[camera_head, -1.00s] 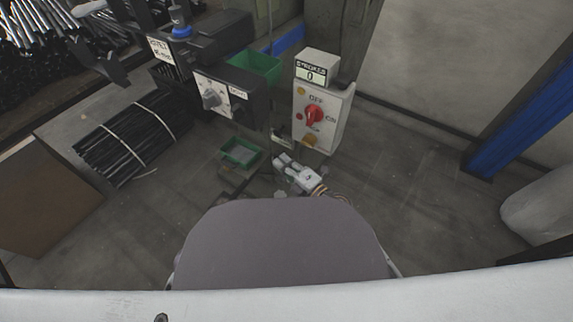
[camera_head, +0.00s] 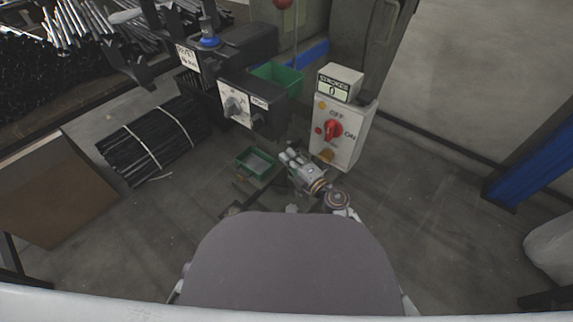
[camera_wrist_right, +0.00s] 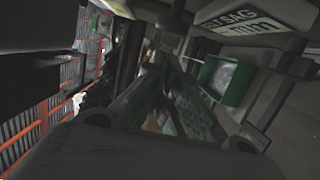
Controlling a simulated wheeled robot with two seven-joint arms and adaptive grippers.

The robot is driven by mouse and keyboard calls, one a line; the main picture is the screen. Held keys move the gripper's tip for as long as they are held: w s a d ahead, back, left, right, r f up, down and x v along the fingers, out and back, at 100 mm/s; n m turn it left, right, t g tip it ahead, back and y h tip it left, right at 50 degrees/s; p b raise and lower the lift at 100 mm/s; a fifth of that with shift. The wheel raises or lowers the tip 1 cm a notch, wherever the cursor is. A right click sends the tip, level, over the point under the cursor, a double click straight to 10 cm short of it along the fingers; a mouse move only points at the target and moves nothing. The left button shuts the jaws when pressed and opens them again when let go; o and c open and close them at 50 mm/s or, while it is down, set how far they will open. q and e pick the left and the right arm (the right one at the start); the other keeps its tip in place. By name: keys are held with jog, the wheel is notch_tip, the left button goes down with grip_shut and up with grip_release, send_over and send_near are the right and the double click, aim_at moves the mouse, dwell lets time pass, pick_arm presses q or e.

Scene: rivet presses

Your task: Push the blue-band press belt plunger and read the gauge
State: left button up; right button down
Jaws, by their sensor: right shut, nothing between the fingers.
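The press with a blue band (camera_head: 209,42) stands at the upper left of the head view, with a rivet label (camera_head: 189,60) on its side. My right gripper (camera_head: 288,156) is low in the middle of the head view, right of the small green tray. It is shut and empty. Its dark fingers (camera_wrist_right: 165,100) fill the middle of the right wrist view. A white plate (camera_wrist_right: 255,14) with partly cut-off text ending in "SAG" and "mm" shows at that view's top. I cannot make out the plunger or whether the gripper touches it. My left gripper is not in view.
A control box (camera_head: 350,148) with a red switch and a counter (camera_head: 335,88) reading 0 stands right of the gripper. A small green tray (camera_head: 240,163) and a larger green bin (camera_head: 290,78) are close by. Bundled black rods (camera_head: 125,150) lie left.

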aim_at(295, 145)
jog(key=shift+w+d, duration=0.4)
jog(key=shift+w, duration=0.2)
jog(key=shift+w+d+r, duration=0.1)
jog(key=shift+w+d, duration=0.6)
jog(key=shift+w, duration=0.25)
